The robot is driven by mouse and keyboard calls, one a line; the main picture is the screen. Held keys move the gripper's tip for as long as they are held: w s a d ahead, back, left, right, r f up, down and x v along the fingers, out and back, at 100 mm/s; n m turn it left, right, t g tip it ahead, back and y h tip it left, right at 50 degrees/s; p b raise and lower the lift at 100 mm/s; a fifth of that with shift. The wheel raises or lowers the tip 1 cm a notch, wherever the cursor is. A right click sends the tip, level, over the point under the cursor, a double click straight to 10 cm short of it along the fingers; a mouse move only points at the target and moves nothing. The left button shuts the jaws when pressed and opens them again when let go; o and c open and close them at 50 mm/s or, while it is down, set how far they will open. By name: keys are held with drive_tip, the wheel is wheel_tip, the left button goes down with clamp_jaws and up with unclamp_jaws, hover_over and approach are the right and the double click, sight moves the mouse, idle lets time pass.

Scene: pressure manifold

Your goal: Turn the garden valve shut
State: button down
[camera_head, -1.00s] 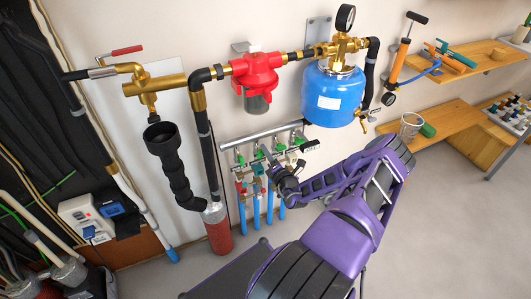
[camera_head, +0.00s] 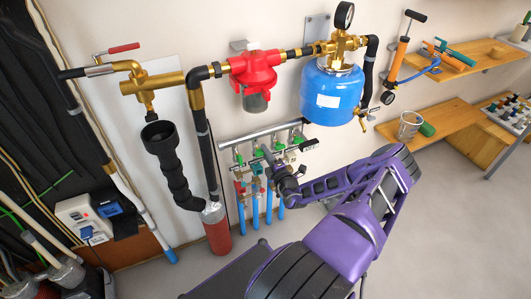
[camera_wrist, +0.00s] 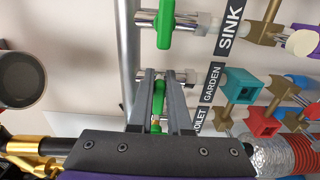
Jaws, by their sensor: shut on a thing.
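The garden valve's green handle (camera_wrist: 158,98) shows in the wrist view beside the GARDEN label (camera_wrist: 214,82). It points up and down in that picture, across its short metal branch and much like the green handle of the SINK valve (camera_wrist: 166,22). My gripper (camera_wrist: 160,76) has one finger on each side of the garden handle and is shut on it. Part of the handle is hidden between the fingers. In the head view, my gripper (camera_head: 268,155) reaches the manifold pipe (camera_head: 262,133) and hides part of its valves.
Blue pipes (camera_head: 255,210) hang below the manifold. A red filter (camera_head: 255,70) and a blue tank (camera_head: 331,92) are above it. A black insulated pipe (camera_head: 206,150) is at its left. A wooden shelf (camera_head: 435,130) holds a glass at right. Floor is clear at lower right.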

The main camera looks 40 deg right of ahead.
drive_tip(key=c, duration=0.9)
unclamp_jaws()
drive_tip(key=shift+o, duration=0.2)
drive_tip(key=p+v, duration=0.1)
drive_tip(key=v, duration=1.6)
drive_tip(key=shift+s+a, duration=0.15)
drive_tip(key=shift+a, duration=0.05)
